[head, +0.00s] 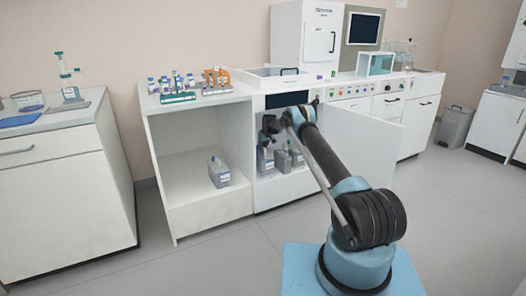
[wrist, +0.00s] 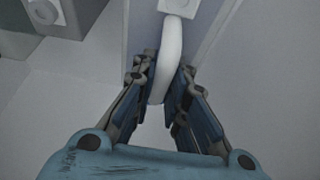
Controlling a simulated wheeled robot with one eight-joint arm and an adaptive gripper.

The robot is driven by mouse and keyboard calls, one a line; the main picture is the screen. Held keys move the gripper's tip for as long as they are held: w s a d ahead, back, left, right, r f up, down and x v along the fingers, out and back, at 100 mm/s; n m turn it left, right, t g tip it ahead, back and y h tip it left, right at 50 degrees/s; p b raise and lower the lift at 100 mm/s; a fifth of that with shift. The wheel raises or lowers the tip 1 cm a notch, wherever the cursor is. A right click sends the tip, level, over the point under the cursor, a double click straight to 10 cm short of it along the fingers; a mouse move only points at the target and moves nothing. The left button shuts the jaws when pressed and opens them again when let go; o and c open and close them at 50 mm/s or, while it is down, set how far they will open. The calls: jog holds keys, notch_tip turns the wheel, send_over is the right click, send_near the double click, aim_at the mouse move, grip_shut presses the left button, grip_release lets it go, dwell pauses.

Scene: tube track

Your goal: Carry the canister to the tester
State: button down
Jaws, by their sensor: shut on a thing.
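In the wrist view my gripper (wrist: 168,95) is shut on the white handle (wrist: 171,50) of a canister, with one finger on each side. The canister's white neck or cap shows at the top edge of that view. In the head view my gripper (head: 268,136) is at the open lower compartment of the white tester cabinet (head: 284,186). A pale canister (head: 264,160) is just below it, and looks like the held one. More grey canisters (head: 284,160) stand beside it to the right. My arm partly hides the compartment.
Another canister (head: 219,172) stands in the open white cupboard (head: 192,215) to the left. An open door (head: 365,150) stands out on the compartment's right. Tube racks (head: 178,98) stand on the cupboard top. In the wrist view, dark capped containers (wrist: 45,12) are close at upper left. The front floor is clear.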

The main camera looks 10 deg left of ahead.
jog(key=shift+s+d+f, duration=0.15)
jog(key=shift+s, duration=0.1)
dwell(0.4)
jog(key=shift+f, duration=0.35)
dwell(0.7)
jog(key=c, duration=1.5)
grip_release()
